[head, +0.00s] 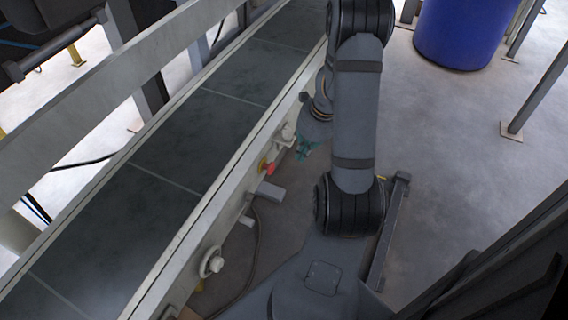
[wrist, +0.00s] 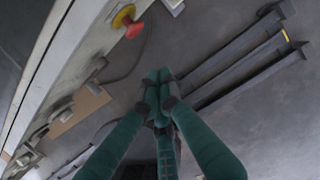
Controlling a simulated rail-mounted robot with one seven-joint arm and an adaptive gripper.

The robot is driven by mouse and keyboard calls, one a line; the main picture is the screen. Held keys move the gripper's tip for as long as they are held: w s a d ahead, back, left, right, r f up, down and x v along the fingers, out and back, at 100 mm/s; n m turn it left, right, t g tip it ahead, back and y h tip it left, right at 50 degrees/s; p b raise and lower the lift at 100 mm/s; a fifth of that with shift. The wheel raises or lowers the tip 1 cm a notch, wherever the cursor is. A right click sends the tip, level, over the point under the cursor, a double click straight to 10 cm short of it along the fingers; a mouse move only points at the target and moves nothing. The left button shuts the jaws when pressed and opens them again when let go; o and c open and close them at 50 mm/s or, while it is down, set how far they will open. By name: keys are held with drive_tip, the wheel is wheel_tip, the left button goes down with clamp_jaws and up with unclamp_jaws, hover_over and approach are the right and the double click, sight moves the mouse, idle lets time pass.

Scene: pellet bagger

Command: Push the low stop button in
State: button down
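The stop button (head: 271,169) is a red mushroom head on a yellow base, on the side of the conveyor frame. In the wrist view the red button (wrist: 135,30) shows at the top, left of the fingertips, standing out from its yellow base. My gripper (head: 304,150) is small and partly hidden by my arm in the head view, to the right of the button and apart from it. In the wrist view my gripper (wrist: 158,80) has green fingers whose tips meet, with nothing visible between them. A gap separates the tips from the button.
The conveyor belt (head: 165,172) runs diagonally, with a pale side rail (head: 215,190). A grey bracket (head: 270,191) and a round knob (head: 211,262) stick out from the frame below the button. A blue drum (head: 460,35) stands at the upper right. Floor right of the conveyor is mostly open.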

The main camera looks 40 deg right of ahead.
sight(274, 167)
drive_tip(key=w+a+f+b, duration=0.2)
drive_tip(key=w+f+b, duration=0.3)
drive_tip(key=f, duration=0.4)
drive_tip(key=shift+w+a+f+b, duration=0.3)
drive_tip(key=shift+w+f+b, duration=0.05)
drive_tip(key=shift+w+b, duration=0.1)
drive_tip(key=shift+w+a+r+p, duration=0.1)
drive_tip(key=shift+w+a+p, duration=0.3)
drive_tip(key=shift+w, duration=0.65)
drive_tip(key=shift+a, duration=0.1)
